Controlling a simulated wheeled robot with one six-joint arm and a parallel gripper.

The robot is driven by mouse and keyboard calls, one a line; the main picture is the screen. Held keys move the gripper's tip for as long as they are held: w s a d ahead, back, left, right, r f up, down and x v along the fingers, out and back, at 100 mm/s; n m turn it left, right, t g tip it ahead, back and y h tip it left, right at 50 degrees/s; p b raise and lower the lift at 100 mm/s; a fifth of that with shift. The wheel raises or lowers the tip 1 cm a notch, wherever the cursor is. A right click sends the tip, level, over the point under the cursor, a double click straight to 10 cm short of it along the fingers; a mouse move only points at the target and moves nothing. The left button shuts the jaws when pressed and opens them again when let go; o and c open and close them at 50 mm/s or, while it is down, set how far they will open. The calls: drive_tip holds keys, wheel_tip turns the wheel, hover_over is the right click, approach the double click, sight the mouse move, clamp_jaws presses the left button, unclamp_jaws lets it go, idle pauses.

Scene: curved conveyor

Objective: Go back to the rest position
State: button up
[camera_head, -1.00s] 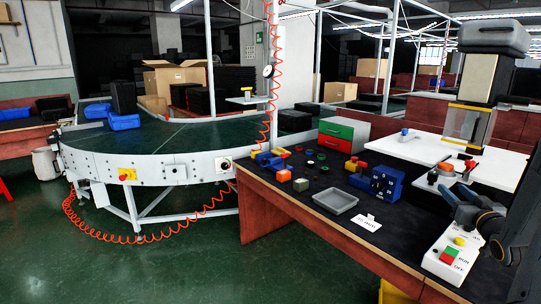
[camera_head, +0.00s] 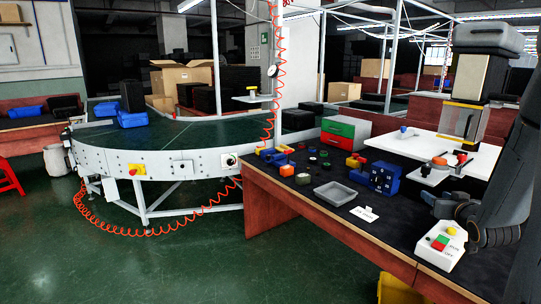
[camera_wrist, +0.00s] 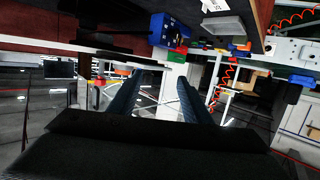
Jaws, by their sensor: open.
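My gripper (camera_wrist: 158,95) shows in the wrist view as two dark fingers standing apart, open with nothing between them. The wrist picture is upside down, with the workbench along its top. In the head view my dark arm stands upright at the right edge, over the near right part of the bench. The workbench (camera_head: 300,195) has a dark top and reddish sides.
On the bench are a grey tray (camera_head: 335,194), a blue block (camera_head: 385,178), a red and green drawer box (camera_head: 338,140) and a button box (camera_head: 440,246) near my arm. The curved conveyor (camera_head: 200,135) carries blue bins (camera_head: 132,119).

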drive_tip(key=s+a+f+g, duration=0.2)
drive_tip(key=a+f+g, duration=0.15)
drive_tip(key=a, duration=0.85)
drive_tip(key=s+a+f+n+g+y, duration=0.2)
drive_tip(key=s+a+g, duration=0.8)
drive_tip(key=s+a, duration=1.4)
drive_tip(key=shift+s+a+f+g+y, duration=0.25)
drive_tip(key=shift+a+f+g+y, duration=0.1)
drive_tip(key=shift+y, duration=0.35)
